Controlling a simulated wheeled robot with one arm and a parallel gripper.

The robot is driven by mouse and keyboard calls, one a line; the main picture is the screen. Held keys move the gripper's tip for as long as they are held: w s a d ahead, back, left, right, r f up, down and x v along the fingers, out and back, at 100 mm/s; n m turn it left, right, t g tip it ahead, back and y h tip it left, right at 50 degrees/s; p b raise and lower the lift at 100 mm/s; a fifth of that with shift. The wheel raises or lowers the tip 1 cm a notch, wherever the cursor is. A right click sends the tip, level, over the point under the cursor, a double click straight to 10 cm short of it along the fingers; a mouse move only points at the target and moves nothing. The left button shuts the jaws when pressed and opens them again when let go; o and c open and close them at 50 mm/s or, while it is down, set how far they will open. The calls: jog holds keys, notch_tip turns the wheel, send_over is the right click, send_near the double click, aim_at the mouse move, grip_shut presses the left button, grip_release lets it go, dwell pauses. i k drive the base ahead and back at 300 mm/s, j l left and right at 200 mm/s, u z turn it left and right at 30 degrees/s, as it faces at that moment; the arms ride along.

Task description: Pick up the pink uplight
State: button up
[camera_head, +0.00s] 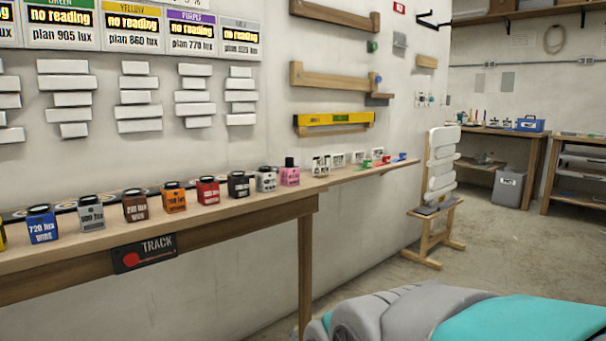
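The pink uplight (290,176) is a small pink block with a dark cylinder on top. It stands upright on the long wooden shelf (262,206) along the wall, at the right end of a row of uplights. A grey or white uplight (266,180) stands close on its left. My gripper is not in view. Only a grey and teal part of my own body shows at the lower right, well in front of the shelf.
More uplights in black (238,184), red (208,190), orange (174,197) and other colours line the shelf leftward. Small white cards (338,160) stand right of the pink one. A wooden easel (438,205) stands on the floor, with open floor beside it.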

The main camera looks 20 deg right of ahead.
aim_at(289, 173)
jog(key=i+z, duration=0.2)
jog(key=z, duration=0.25)
jog(key=i+z, duration=0.2)
jog(key=z, duration=0.25)
